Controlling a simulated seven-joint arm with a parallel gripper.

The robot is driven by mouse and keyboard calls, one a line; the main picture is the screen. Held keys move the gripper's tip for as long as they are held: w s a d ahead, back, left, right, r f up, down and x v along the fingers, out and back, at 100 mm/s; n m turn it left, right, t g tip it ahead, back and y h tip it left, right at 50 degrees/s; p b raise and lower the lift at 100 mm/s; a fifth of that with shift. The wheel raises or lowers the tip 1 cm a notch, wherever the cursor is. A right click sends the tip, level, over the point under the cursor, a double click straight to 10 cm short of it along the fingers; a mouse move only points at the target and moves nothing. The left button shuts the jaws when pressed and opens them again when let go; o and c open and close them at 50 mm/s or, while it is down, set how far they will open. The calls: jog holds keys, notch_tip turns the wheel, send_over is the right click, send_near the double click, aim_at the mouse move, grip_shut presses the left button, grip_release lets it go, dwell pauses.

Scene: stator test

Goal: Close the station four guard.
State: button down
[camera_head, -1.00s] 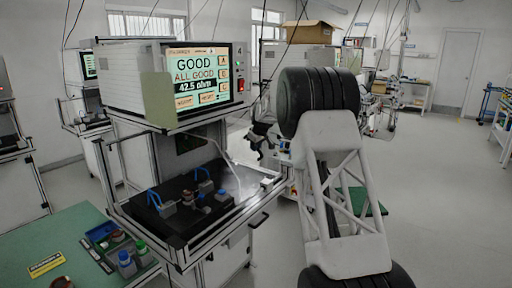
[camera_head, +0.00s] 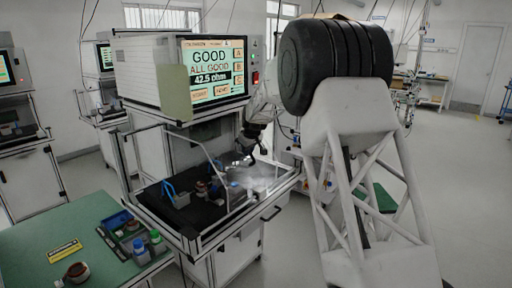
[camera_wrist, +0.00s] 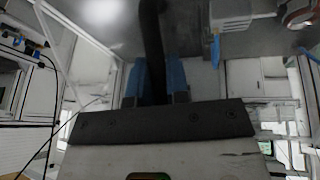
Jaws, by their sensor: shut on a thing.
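My gripper (camera_head: 252,153) is at the right side of the bed, near the guard's frame, partly behind my arm in the head view. In the wrist view my gripper's blue fingers (camera_wrist: 155,82) are shut on a dark bar (camera_wrist: 152,45), seemingly the guard's handle. Its join to the guard is hidden.
Fixtures (camera_head: 182,198) sit on the bed. Open floor lies at the right.

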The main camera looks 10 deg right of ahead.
jog(key=s+a, duration=1.3)
jog(key=shift+s+a, duration=0.3)
jog(key=shift+s, duration=0.05)
jog(key=shift+a, duration=0.1)
jog(key=c, duration=1.4)
grip_release()
jog(key=shift+s, duration=0.1)
jog(key=shift+r, duration=0.1)
jog(key=v, duration=0.7)
jog(key=shift+r, duration=0.25)
